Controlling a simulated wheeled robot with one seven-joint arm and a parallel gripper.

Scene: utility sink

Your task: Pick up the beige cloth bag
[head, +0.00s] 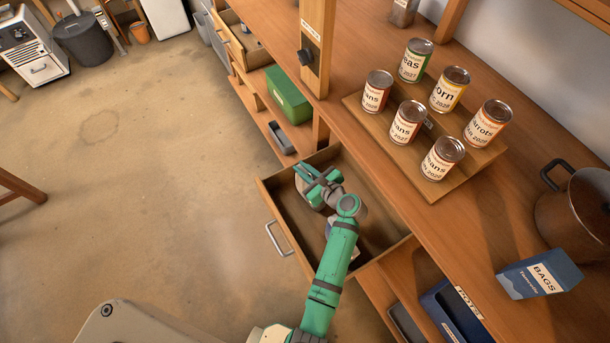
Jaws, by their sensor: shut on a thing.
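My green arm reaches down into an open wooden drawer (380,222). My gripper (310,180) is inside the drawer, near its back left corner, and is shut on a pale beige thing, the beige cloth bag (309,197). Only a little of the bag shows beneath and beside the fingers; the rest is hidden by the gripper. I cannot tell whether the bag touches the drawer floor. A small bluish-white thing shows beside my forearm in the drawer, mostly hidden.
Several labelled cans (407,122) stand on a stepped wooden rack on the workbench. A blue BAGS box (538,275) and a large pot (575,212) are at the right. A green box (287,96) sits on a lower shelf. The wooden post (316,50) rises behind the drawer.

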